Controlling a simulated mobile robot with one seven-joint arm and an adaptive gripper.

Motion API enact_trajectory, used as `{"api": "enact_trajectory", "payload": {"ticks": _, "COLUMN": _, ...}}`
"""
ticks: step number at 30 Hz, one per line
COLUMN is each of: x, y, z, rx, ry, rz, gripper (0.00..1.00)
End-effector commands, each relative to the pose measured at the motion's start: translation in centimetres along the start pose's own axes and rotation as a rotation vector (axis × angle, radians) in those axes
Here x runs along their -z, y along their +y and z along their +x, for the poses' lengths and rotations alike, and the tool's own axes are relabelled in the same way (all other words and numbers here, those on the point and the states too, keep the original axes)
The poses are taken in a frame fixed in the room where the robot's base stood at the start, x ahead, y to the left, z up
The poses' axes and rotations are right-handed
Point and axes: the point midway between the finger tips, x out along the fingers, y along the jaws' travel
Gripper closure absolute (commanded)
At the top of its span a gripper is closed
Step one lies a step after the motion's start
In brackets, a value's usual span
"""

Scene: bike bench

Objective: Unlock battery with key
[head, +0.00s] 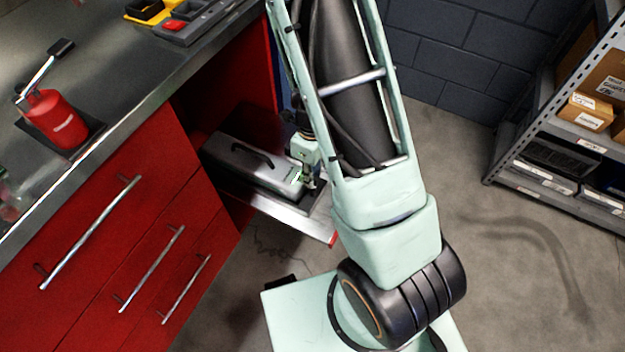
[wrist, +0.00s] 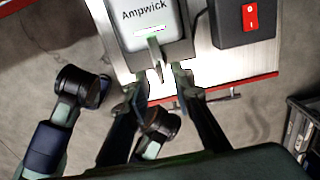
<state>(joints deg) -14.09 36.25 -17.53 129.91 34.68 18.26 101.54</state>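The battery (head: 240,163) is a grey case with a dark carry handle, lying on a metal shelf in the red bench's open bay. In the wrist view its end (wrist: 150,18) reads "Ampwick" and has a lit green strip. A small metallic key (wrist: 156,60) stands out from that end. My gripper (wrist: 160,75) points at this end, with one finger on each side of the key. The fingers look spread, with a gap beside the key. In the head view my gripper (head: 306,172) is at the battery's near right end, and the key cannot be made out there.
A black box with a red rocker switch (wrist: 249,17) sits close beside the battery. The shelf has a red front edge (wrist: 225,90). A storage rack (head: 560,130) stands at the right, with clear floor between.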

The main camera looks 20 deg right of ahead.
Motion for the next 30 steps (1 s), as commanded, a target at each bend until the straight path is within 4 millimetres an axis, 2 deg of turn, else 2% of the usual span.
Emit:
{"api": "enact_trajectory", "payload": {"ticks": 1, "x": 0.03, "y": -0.05, "z": 0.82, "rx": 0.000, "ry": 0.000, "rz": 0.002, "gripper": 0.78}}
{"api": "enact_trajectory", "payload": {"ticks": 4, "x": -0.01, "y": -0.01, "z": 1.45, "rx": 0.000, "ry": 0.000, "rz": 0.001, "gripper": 0.78}}
{"api": "enact_trajectory", "payload": {"ticks": 14, "x": -0.01, "y": -0.02, "z": 1.64, "rx": 0.001, "ry": -0.001, "rz": 0.000, "gripper": 0.78}}
{"api": "enact_trajectory", "payload": {"ticks": 20, "x": -0.02, "y": -0.02, "z": 1.63, "rx": 0.001, "ry": -0.001, "rz": -0.001, "gripper": 0.99}}
{"api": "enact_trajectory", "payload": {"ticks": 30, "x": -0.02, "y": -0.02, "z": 1.62, "rx": 0.001, "ry": -0.001, "rz": -0.007, "gripper": 1.00}}
